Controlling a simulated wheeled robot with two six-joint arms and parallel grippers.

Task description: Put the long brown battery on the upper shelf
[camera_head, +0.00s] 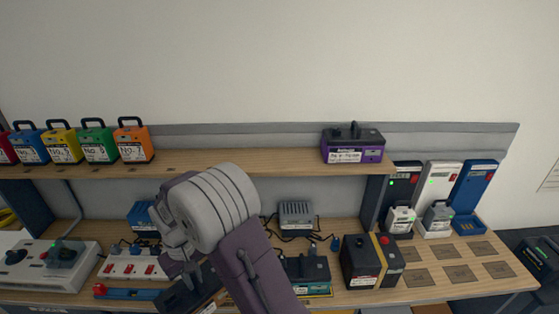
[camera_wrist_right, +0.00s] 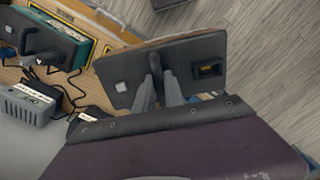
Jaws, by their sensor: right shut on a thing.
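The long battery (camera_wrist_right: 205,50) has a dark flat top with a brown edge, a white square and a small yellow-marked socket. My right gripper (camera_wrist_right: 158,85) is shut on the handle on its top. In the head view the battery (camera_head: 178,298) shows low at the front, partly hidden behind my right wrist. I cannot tell whether it touches the bench. The upper shelf (camera_head: 240,160) is a long wooden board above and behind my wrist. My left gripper is not in view.
Red, blue, yellow, green and orange (camera_head: 133,141) batteries stand at the shelf's left, a purple battery (camera_head: 353,146) at its right; between them it is clear. Chargers, a teal battery (camera_head: 308,270), and a black-red battery (camera_head: 371,262) crowd the lower bench.

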